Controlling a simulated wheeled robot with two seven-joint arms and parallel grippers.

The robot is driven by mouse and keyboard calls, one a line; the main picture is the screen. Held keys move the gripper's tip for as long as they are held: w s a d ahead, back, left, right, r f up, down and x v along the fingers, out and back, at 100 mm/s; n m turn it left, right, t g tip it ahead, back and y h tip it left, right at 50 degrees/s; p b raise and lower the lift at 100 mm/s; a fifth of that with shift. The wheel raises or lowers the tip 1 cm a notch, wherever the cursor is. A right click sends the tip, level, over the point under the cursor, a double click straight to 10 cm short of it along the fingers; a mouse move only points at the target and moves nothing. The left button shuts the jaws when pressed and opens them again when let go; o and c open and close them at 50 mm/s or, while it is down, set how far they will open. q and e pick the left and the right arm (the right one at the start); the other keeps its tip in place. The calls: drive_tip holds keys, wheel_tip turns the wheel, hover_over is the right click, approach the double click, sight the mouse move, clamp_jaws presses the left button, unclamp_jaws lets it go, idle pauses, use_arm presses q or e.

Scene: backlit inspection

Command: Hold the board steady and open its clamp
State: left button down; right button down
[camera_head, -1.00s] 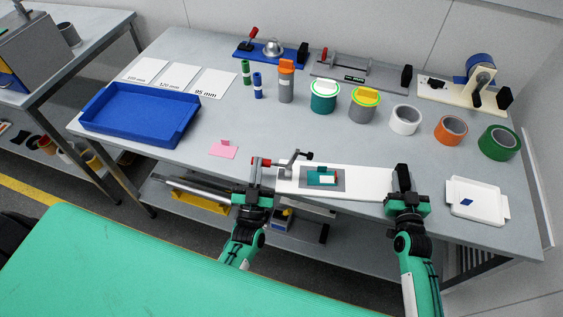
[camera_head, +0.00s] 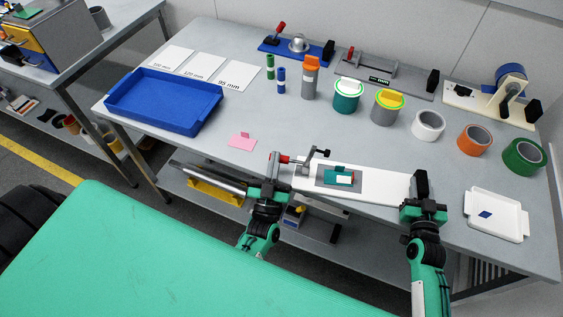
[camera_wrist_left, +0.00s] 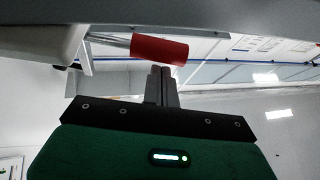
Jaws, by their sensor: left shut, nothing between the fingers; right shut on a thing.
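The white board (camera_head: 380,184) lies along the bench's front edge, bearing a grey plate with a teal piece (camera_head: 339,176). Its clamp (camera_head: 312,159) is at the left end, with a red handle (camera_head: 284,159) pointing left; the handle also shows in the left wrist view (camera_wrist_left: 160,50). My left gripper (camera_head: 273,162) is shut and empty beside the red handle. In the left wrist view its fingertips (camera_wrist_left: 162,70) lie just below the handle; contact is unclear. My right gripper (camera_head: 422,205) is shut on the black block (camera_head: 420,182) at the board's right end.
A pink note (camera_head: 242,142) and blue tray (camera_head: 165,102) lie left of the board. A white tray (camera_head: 493,232) is to the right. Tape rolls (camera_head: 428,125), canisters (camera_head: 347,97) and other fixtures stand behind. A green surface (camera_head: 160,250) fills the lower left.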

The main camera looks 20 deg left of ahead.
drive_tip(key=shift+f, duration=0.25)
use_arm(q)
drive_tip(key=s+d+f, duration=0.1)
drive_tip(key=s+f, duration=0.1)
drive_tip(key=s, duration=0.7)
drive_tip(key=shift+d, duration=0.4)
drive_tip(key=shift+f, duration=0.1)
use_arm(e)
drive_tip(key=c, duration=1.1)
unclamp_jaws()
drive_tip(key=shift+o, duration=0.3)
drive_tip(key=shift+w, duration=0.1)
drive_tip(key=shift+r, duration=0.1)
